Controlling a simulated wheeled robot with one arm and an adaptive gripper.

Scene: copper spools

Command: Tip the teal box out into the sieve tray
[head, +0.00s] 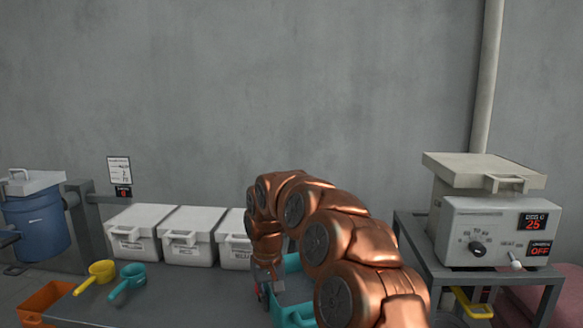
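The teal box (296,314) is at the bottom centre, on or above the bench. My arm hides its right part, and its lower part is cut off by the frame edge. My gripper (266,290) points down at the left side of the teal box, close to its rim. Its fingers are small and partly hidden, so I cannot tell whether they are shut on the rim. The box's contents cannot be made out. I cannot identify a sieve tray in this view.
Several white lidded bins (188,237) line the wall. A yellow scoop (102,271) and a teal scoop (130,279) lie on the bench's left. An orange bin (42,303) sits lower left, near a blue drum (38,228). A heater unit (497,235) stands right.

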